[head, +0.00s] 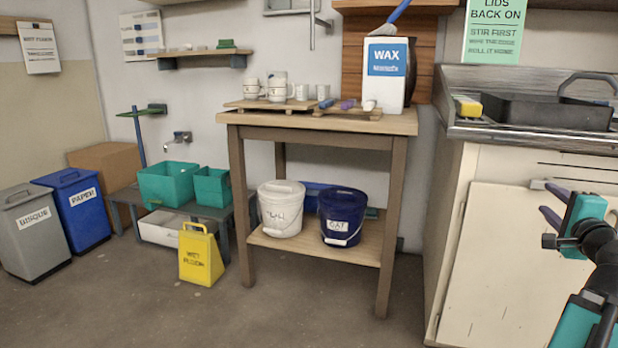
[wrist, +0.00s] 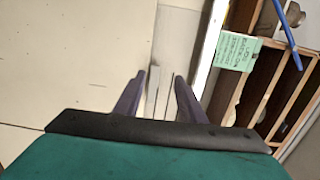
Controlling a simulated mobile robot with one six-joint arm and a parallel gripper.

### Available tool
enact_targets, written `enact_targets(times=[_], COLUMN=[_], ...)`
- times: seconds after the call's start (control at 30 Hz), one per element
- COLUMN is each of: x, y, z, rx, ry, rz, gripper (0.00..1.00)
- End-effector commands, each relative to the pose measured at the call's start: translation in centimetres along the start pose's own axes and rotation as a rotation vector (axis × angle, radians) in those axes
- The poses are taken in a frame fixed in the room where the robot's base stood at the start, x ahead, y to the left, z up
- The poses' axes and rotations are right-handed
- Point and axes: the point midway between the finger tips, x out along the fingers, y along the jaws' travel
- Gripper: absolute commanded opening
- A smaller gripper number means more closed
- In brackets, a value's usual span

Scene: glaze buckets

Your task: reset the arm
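My gripper (head: 545,198) is at the right of the head view, in front of the cream cabinet (head: 500,270) under the sink. Its two dark purple-grey fingers are spread apart. In the wrist view my gripper (wrist: 160,76) also shows its fingers open, with a gap between them. Pale cabinet-like surfaces and a light grey strip show beyond the gap. I see nothing held. My arm bends down to the lower right corner of the head view.
A wooden table (head: 330,120) holds cups and a WAX container (head: 386,75). Its lower shelf bears a white bucket (head: 281,210) and a blue bucket (head: 342,215). A yellow floor sign (head: 200,257) stands left. The sink counter (head: 540,130) is above my gripper. Floor in front is clear.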

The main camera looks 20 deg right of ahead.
Motion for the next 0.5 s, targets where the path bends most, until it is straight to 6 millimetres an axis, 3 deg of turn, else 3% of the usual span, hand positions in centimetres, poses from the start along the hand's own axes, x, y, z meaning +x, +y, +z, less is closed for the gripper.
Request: enact_targets(times=[0.03,0.17,0.5], x=[0.9,3.1,7.7], y=[-0.6,0.0,3.4], z=[1.4,4.9,14.9], rx=[0.008,0.03,0.082], ry=[-0.025,-0.086,-0.243], rz=[0.012,0.045,0.16], gripper=[0.37,0.37,0.37])
